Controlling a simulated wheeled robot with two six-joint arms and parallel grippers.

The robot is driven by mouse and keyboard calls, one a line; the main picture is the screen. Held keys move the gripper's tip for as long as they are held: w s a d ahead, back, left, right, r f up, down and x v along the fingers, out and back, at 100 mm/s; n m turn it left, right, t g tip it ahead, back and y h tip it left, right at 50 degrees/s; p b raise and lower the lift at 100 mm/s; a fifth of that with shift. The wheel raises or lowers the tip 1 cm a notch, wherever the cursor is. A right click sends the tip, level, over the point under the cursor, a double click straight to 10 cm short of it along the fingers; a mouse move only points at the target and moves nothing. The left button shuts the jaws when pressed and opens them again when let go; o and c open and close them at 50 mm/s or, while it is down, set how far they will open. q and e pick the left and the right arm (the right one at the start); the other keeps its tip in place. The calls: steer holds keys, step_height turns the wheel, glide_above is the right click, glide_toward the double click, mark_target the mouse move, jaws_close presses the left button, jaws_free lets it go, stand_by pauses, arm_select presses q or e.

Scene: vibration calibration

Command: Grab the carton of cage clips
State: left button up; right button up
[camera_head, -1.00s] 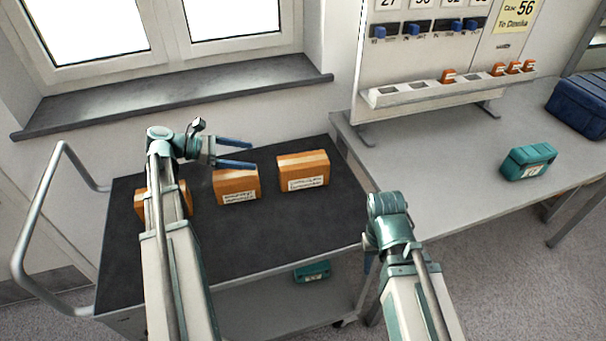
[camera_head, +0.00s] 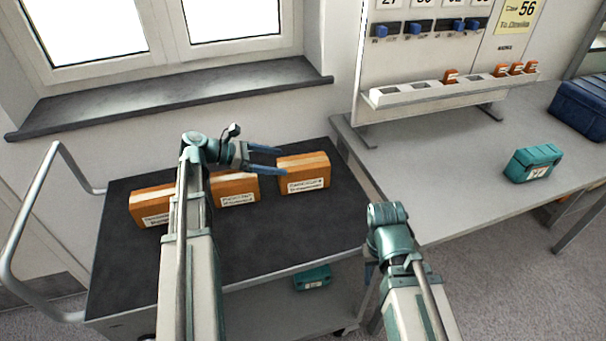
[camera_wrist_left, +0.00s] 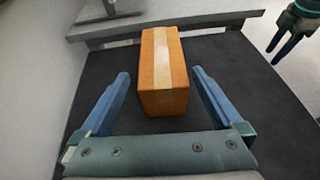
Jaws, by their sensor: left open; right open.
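Three orange cartons with pale tape and white labels stand on the cart's dark top: a left carton (camera_head: 150,205), a middle carton (camera_head: 236,189) and a right carton (camera_head: 303,173). The label print is too blurred to tell which holds cage clips. My left gripper (camera_head: 281,161) is open beside the right carton's left end. In the left wrist view, one carton (camera_wrist_left: 163,72) lies ahead, between the lines of the two blue fingers, not gripped. My arm partly hides the left and middle cartons. My right gripper (camera_wrist_left: 271,57) is open and empty, away from the cartons; my arm mostly hides it in the head view.
The dark cart top (camera_head: 275,235) is clear in front of the cartons. A grey table (camera_head: 430,165) adjoins on the right, with a teal case (camera_head: 533,163) and a blue crate (camera_head: 582,108). A window sill (camera_head: 170,95) runs behind. Another teal case (camera_head: 312,278) sits on the lower shelf.

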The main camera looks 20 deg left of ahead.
mark_target(295, 163)
arm_select(q)
steer(key=b+x, duration=0.1)
steer(key=x, duration=0.3)
steer(key=shift+w+d, duration=0.15)
steer(key=shift+d, duration=0.3)
steer(key=shift+r, duration=0.1)
jaws_close()
